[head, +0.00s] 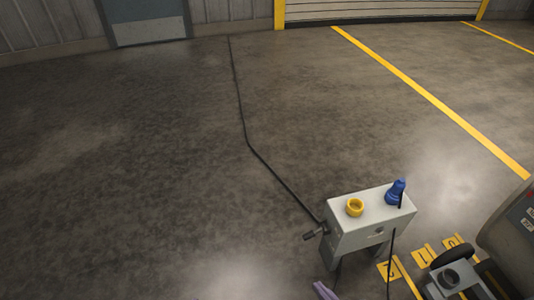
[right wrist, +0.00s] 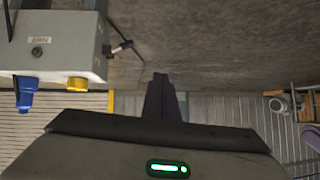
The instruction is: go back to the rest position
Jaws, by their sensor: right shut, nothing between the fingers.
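My right gripper (head: 322,290) shows at the bottom edge of the head view as a small lavender shape, left of and below the stand. In the right wrist view its dark fingers (right wrist: 160,97) are together with nothing between them, apart from the stand. The left gripper is out of view. The pale grey stand (head: 365,235) carries a yellow ring (head: 355,207) and a blue cone-shaped part (head: 396,192) on top. In the right wrist view the stand (right wrist: 60,45) appears upside down at left, with the blue part (right wrist: 24,94) and yellow ring (right wrist: 77,84) below it.
A dark cable (head: 246,130) runs from the stand across the floor. A dark handle (head: 315,234) juts from its left side. The floor at left is clear.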

